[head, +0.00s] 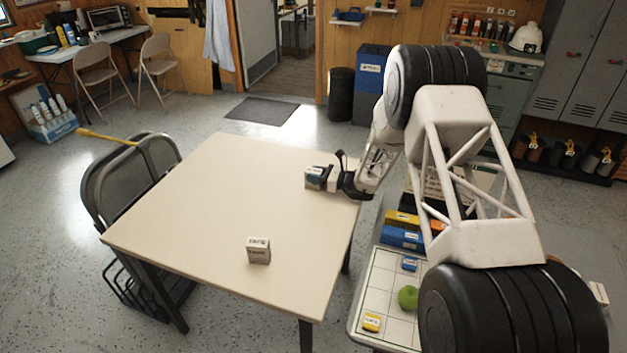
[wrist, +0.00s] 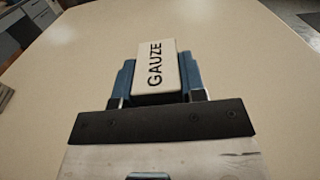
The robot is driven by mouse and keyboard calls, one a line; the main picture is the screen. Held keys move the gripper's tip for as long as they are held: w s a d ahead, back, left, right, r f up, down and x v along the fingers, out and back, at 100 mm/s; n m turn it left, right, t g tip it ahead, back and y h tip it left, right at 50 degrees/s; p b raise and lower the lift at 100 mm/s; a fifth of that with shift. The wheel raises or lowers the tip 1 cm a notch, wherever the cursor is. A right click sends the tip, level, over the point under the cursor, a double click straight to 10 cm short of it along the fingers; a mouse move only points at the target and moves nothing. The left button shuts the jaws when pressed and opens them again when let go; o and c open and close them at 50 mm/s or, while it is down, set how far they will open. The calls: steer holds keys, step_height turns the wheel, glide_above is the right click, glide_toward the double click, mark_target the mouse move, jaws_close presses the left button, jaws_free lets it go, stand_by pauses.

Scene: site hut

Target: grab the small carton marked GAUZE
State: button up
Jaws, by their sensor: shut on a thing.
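The small white carton marked GAUZE (wrist: 156,66) sits between the two blue fingers of my gripper (wrist: 158,85) in the wrist view, and its printed label faces the camera. My gripper (head: 316,178) is shut on it. In the head view they are at the right far part of the cream table (head: 215,190), close to its right edge. The carton is mostly hidden there by the fingers. I cannot tell whether it touches the tabletop.
Another small carton (head: 258,251) stands on the table's near part; its print is too small to read. A side tray (head: 385,275) at right holds a green apple (head: 408,297) and small yellow and blue boxes. A chair (head: 130,180) stands at the table's left. Much tabletop is clear.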

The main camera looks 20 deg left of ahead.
steer(key=shift+r, duration=0.1)
steer(key=shift+r, duration=0.75)
step_height(320, 180, up, 2)
steer(key=s+d+r, duration=0.1)
steer(key=s+d, duration=0.7)
steer(key=s, duration=0.5)
steer(key=shift+s+r, duration=0.15)
steer(key=shift+s, duration=0.25)
